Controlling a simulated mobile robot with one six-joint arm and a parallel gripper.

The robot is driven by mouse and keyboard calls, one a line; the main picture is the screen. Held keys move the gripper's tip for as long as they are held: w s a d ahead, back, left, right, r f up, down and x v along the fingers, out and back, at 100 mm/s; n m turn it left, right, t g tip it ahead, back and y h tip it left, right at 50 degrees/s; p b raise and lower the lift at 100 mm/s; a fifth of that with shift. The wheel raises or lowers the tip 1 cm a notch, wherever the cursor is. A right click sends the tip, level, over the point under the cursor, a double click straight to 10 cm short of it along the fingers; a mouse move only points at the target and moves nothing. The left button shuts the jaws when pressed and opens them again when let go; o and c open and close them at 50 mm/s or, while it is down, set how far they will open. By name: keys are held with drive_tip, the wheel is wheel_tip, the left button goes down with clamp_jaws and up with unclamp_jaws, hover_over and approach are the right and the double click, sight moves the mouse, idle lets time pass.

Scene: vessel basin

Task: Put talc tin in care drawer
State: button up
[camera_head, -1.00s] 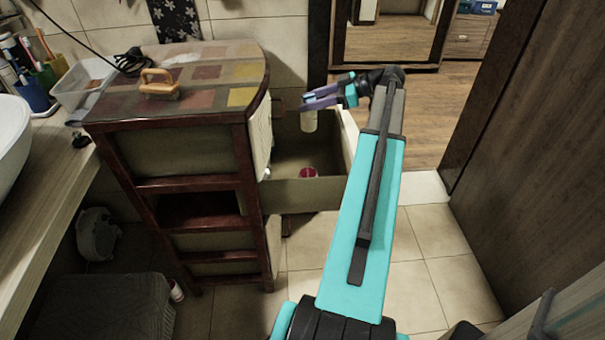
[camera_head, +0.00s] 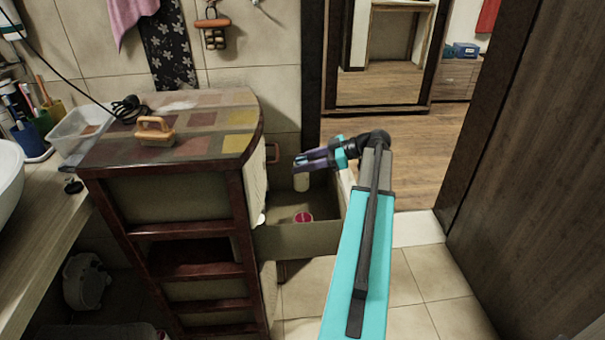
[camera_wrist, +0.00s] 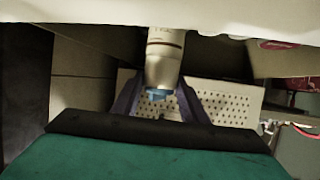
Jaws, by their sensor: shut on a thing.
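The talc tin (camera_head: 301,182) is a small cream cylinder hanging below my gripper (camera_head: 312,160) in the head view. My gripper is shut on it. In the wrist view the tin (camera_wrist: 163,50) stands between the purple fingers (camera_wrist: 160,92), with a blue end towards the camera. The care drawer (camera_head: 300,240) is a pulled-out, cream, open-topped drawer on the right side of the cabinet. The tin appears over or within the drawer's opening; its exact height against the rim is hard to tell.
A red and white round item (camera_head: 303,217) lies in the drawer. The cabinet (camera_head: 190,228) has a patchwork top with a tan-handled object (camera_head: 154,131) on it. A clear tray (camera_head: 85,128) sits at left. A dark wooden panel (camera_head: 530,180) stands at right.

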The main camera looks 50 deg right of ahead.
sight(303, 174)
drive_tip(key=shift+f, duration=1.85)
drive_tip(key=shift+f+b, duration=0.6)
drive_tip(key=shift+b, duration=0.2)
drive_tip(key=o, duration=1.2)
drive_tip(key=shift+r, duration=0.1)
